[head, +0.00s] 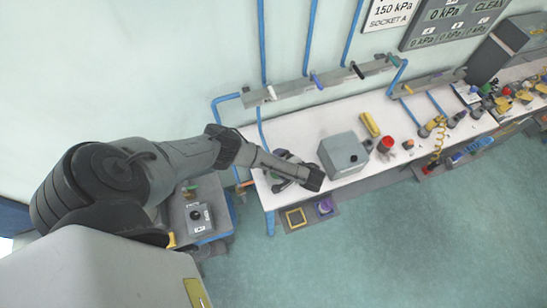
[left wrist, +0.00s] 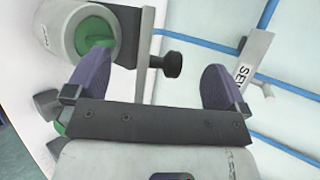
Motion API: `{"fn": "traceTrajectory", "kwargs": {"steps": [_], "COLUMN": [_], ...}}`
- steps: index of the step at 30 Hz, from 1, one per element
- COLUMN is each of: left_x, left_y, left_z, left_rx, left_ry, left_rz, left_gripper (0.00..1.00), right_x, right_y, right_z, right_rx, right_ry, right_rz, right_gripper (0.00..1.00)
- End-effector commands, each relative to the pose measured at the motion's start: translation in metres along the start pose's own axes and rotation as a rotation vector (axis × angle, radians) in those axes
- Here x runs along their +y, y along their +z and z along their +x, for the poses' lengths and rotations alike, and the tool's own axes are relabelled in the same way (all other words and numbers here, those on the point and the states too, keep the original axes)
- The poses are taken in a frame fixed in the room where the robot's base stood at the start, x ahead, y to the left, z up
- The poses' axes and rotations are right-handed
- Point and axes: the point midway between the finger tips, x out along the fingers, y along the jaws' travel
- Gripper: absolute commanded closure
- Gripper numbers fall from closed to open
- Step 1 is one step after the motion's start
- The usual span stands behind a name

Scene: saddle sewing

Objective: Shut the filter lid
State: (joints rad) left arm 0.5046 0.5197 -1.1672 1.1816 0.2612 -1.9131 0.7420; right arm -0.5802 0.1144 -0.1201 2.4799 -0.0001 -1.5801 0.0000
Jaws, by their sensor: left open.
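In the head view my left gripper (head: 312,179) is over the near left part of the bench, and my arm partly hides the dark items there. My right gripper is not in view.
The white bench (head: 290,125) runs along the wall. A grey box (head: 342,153), a red-topped container (head: 386,145) and a yellow item (head: 370,124) stand right of my gripper. A grey rail (head: 320,82) with blue pipes is behind.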

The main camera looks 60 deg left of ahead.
Motion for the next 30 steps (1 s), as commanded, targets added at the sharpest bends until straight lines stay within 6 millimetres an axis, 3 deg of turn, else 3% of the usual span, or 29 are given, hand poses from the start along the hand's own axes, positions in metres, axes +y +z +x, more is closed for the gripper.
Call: {"fn": "traceTrajectory", "kwargs": {"steps": [18,30], "left_x": [-0.001,0.000], "left_y": [-0.001,0.000], "left_z": [-0.047,-0.052], "left_rx": [0.004,-0.001], "left_ry": [0.000,-0.001], "left_rz": [-0.001,0.000], "left_gripper": [0.00,0.00], "right_x": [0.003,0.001], "right_y": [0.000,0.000], "right_z": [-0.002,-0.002], "right_rx": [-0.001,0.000], "right_ry": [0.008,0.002], "right_rz": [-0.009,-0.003], "right_gripper": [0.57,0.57]}}
